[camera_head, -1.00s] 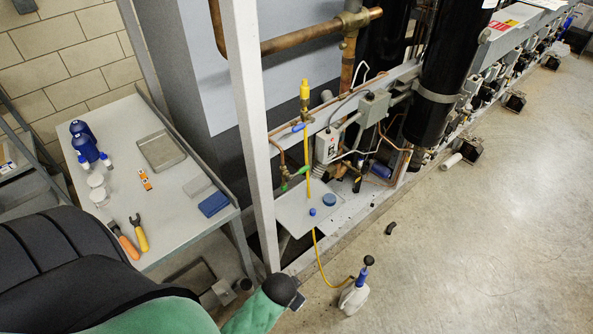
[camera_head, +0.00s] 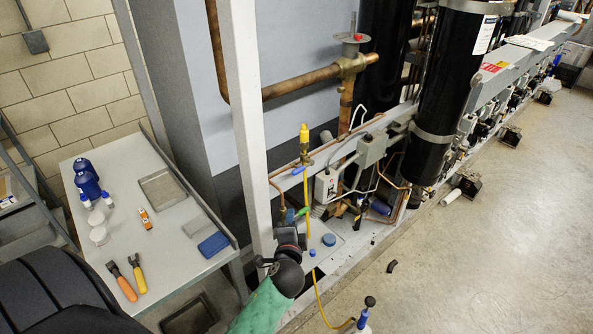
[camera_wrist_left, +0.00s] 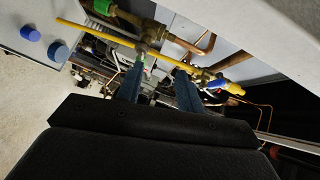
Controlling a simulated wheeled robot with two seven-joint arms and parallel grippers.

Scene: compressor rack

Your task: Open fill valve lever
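Two small valve levers show on the piping: a blue one (camera_head: 298,170) beside the yellow-topped fitting (camera_head: 304,133), and a green one (camera_head: 302,212) lower down. The frames do not say which is the fill valve lever. In the left wrist view, the green lever (camera_wrist_left: 104,7) is at the top left and the blue lever (camera_wrist_left: 216,84) is right of the fingers. My left gripper (camera_head: 290,234) is just below the green lever in the head view. In the wrist view its two blue fingers (camera_wrist_left: 160,72) stand apart, facing brass piping, with no lever between them. My right gripper is out of view.
A grey upright post (camera_head: 245,120) stands left of the piping. A tool table (camera_head: 180,255) is at left. Open floor (camera_head: 480,250) lies right.

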